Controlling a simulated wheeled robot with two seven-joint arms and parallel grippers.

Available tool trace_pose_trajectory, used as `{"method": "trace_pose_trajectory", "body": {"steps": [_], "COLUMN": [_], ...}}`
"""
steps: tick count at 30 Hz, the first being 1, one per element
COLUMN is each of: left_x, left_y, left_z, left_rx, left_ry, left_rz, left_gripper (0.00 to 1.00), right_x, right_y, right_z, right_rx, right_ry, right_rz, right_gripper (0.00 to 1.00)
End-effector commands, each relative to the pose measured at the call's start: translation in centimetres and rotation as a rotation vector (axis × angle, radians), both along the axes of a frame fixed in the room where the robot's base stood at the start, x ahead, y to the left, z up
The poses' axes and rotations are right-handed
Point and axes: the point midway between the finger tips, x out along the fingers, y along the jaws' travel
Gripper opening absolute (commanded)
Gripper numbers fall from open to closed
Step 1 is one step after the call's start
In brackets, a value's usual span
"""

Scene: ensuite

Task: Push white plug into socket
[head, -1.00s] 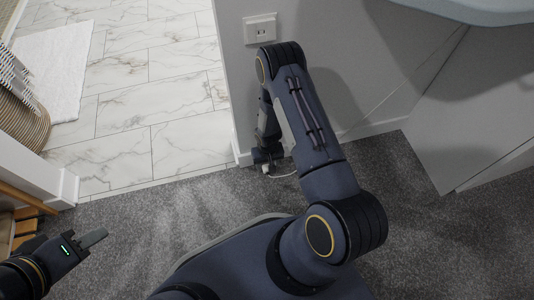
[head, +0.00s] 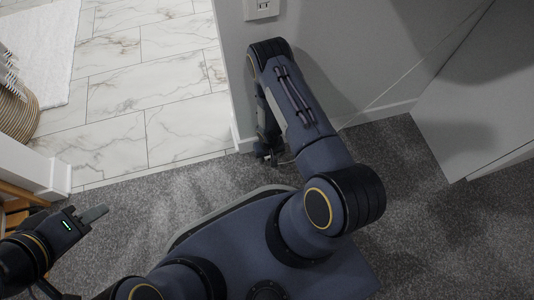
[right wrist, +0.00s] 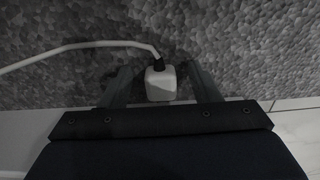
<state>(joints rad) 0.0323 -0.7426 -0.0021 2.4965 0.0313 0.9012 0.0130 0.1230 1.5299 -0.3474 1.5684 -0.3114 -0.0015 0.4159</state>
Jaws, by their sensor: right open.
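The white plug (right wrist: 160,84) lies on the grey carpet in the right wrist view, with its white cord running off to the left. My right gripper (right wrist: 162,82) is open, with one finger on each side of the plug and a gap showing on both sides. In the head view, my right gripper (head: 268,157) is low by the wall's foot, and the arm hides most of the plug. The socket (head: 261,8) is on the grey wall at the top edge of the head view. My left gripper (head: 94,215) is at the lower left, away from the plug; its finger gap cannot be made out.
The wall corner and skirting (head: 240,138) stand right beside my right gripper. A grey panel (head: 470,100) is at the right. Marble tiles (head: 150,90) with a white mat (head: 40,45) lie at the left. Carpet (head: 400,220) at the lower right is clear.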

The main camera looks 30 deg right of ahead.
Motion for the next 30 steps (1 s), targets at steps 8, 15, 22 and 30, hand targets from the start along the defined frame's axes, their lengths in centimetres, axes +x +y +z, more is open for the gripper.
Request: {"method": "trace_pose_trajectory", "body": {"steps": [8, 15, 22, 30], "left_x": [0.0, 0.0, 0.0, 0.0], "left_y": [0.0, 0.0, 0.0, 0.0], "left_z": [0.1, 0.1, 0.2, 1.1], "left_rx": [0.0, 0.0, 0.0, 0.0], "left_ry": [0.0, 0.0, 0.0, 0.0], "left_rz": [0.0, 0.0, 0.0, 0.0], "left_gripper": [0.36, 0.36, 0.36, 0.36], "right_x": [0.0, 0.0, 0.1, 0.4], "right_y": [0.0, 0.0, 0.0, -0.1], "right_z": [0.1, 0.1, 0.2, 1.7], "right_rx": [0.0, 0.0, 0.0, 0.0], "right_ry": [0.0, 0.0, 0.0, -0.001], "right_rz": [0.0, 0.0, 0.0, 0.0], "right_gripper": [0.33, 0.04, 0.04, 0.04]}}
